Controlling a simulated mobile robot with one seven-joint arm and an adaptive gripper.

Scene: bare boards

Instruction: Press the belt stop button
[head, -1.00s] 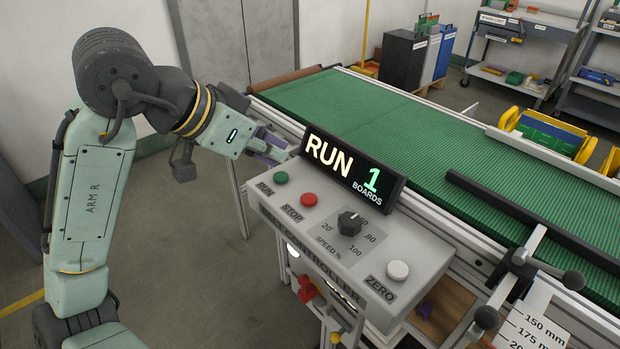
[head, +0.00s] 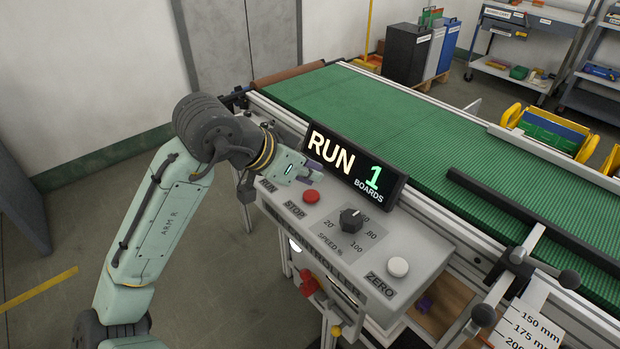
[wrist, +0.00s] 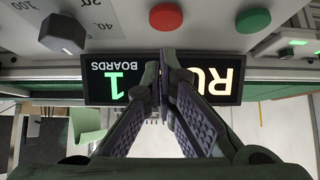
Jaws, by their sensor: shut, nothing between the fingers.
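The red STOP button (head: 311,196) is on the sloped grey controller panel (head: 335,250), and it also shows at the top of the wrist view (wrist: 166,17). My gripper (head: 312,172) is just behind and above it, near the lower left of the display, with a visible gap to the button in the wrist view. Its fingers (wrist: 164,70) are shut and empty. The green RUN button (wrist: 253,20) shows in the wrist view but is hidden behind my gripper in the head view. The display (head: 350,168) reads RUN and 1 BOARDS.
A black speed knob (head: 351,219) and a white ZERO button (head: 398,267) are further along the panel. The green belt (head: 400,130) runs behind the display. A black guide bar (head: 530,215) lies across the belt at the right.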

